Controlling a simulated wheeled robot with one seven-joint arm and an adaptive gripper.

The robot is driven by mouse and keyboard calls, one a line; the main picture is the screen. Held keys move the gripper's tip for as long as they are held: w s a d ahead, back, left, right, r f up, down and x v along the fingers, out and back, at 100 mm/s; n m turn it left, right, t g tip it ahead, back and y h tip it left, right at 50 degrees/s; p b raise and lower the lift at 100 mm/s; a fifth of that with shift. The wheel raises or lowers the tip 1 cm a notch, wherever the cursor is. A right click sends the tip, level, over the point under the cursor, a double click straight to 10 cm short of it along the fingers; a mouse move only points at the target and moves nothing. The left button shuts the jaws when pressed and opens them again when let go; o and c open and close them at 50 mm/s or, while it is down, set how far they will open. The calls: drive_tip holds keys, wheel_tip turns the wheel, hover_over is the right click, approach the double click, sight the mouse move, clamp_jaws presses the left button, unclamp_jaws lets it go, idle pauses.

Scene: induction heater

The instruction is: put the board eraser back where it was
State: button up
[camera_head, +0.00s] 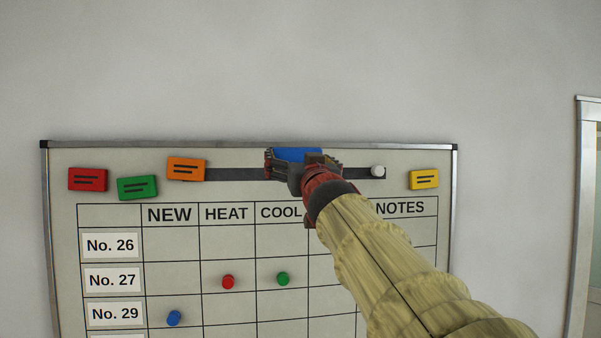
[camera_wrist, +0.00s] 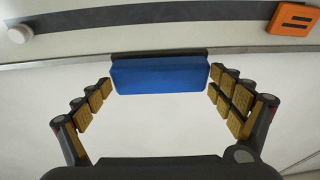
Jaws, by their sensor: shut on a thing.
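The blue board eraser (camera_head: 297,154) is at the top of the whiteboard, in front of the dark magnetic strip (camera_head: 232,174). My gripper (camera_head: 302,162) is shut on it, with a finger at each end. In the wrist view the blue eraser (camera_wrist: 158,76) lies level between the finger pads, with a dark edge along its far side. I cannot tell whether the eraser touches the strip. My gripper and forearm hide the middle of the strip and part of the table columns.
The whiteboard (camera_head: 180,222) carries red (camera_head: 88,179), green (camera_head: 137,187), orange (camera_head: 186,169) and yellow (camera_head: 424,179) magnet blocks along its top. A round white magnet (camera_head: 378,171) sits at the strip's right end. Small round magnets dot the table. Wall above is bare.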

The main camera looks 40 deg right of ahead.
drive_tip(key=shift+s+a+r, duration=0.15)
drive_tip(key=shift+a+r, duration=0.3)
drive_tip(key=shift+r, duration=0.3)
drive_tip(key=shift+a+r+y, duration=0.2)
drive_tip(key=shift+y, duration=0.1)
